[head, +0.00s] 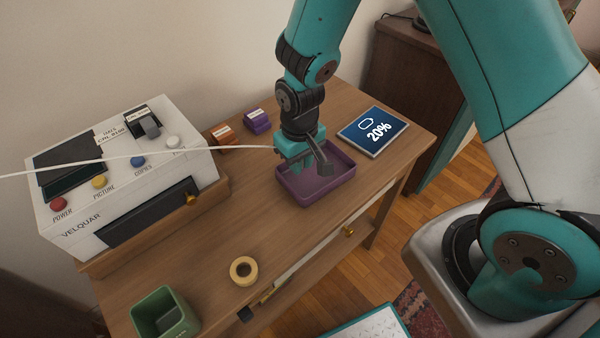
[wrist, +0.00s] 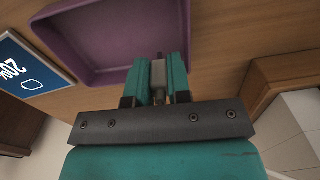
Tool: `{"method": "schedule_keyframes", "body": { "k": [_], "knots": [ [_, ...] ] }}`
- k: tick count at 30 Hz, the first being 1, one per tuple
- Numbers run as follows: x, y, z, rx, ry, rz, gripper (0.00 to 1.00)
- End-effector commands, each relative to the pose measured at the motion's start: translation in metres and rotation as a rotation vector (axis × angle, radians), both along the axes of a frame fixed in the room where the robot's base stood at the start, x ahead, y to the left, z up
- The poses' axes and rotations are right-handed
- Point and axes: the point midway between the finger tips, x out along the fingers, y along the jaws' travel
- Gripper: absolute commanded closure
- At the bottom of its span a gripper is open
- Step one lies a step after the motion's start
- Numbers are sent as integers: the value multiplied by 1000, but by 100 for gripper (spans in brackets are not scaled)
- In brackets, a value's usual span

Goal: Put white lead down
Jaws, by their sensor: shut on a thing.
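The white lead (head: 240,147) runs in from the left edge of the head view, across the front of the white machine, to my gripper (head: 303,163). My gripper is shut on its end, a pale grey piece (wrist: 158,75) seen between the teal fingers (wrist: 160,85) in the wrist view. In the head view the gripper is above the far left part of a purple tray (head: 318,199). In the wrist view the tray (wrist: 100,45) lies beyond the fingertips and looks empty. The fingers hide most of the held end.
A white machine (head: 90,215) with coloured buttons stands left on the wooden table (head: 225,240). An orange box (head: 222,137) and a purple box (head: 258,121) are behind, a tablet (head: 374,132) reading 20% is right, a tape roll (head: 244,271) and green pot (head: 165,318) are in front.

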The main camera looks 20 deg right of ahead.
Motion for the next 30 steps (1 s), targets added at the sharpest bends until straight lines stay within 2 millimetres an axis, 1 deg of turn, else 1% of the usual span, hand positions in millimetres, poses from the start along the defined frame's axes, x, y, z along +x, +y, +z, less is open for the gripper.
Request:
{"method": "schedule_keyframes", "body": {
  "k": [5, 9, 11, 13, 20, 23, 24, 25, 26, 30],
  "knots": [
    [0, 0, -16, 0, 2, 0, 100],
    [-1, 0, -37, -1, 3, 0, 100],
    [0, 0, -44, 0, 1, 0, 100],
    [0, 0, -47, 0, 0, 0, 100],
    [0, 0, -47, 0, -1, 0, 100],
    [0, 0, -51, 0, 0, 0, 100],
    [0, 0, -51, 0, 0, 0, 80],
    [0, 0, -50, 0, -1, 0, 73],
    [0, 0, -50, 0, -1, 0, 71],
    [0, 0, -50, 0, 0, 0, 71]
  ]
}}
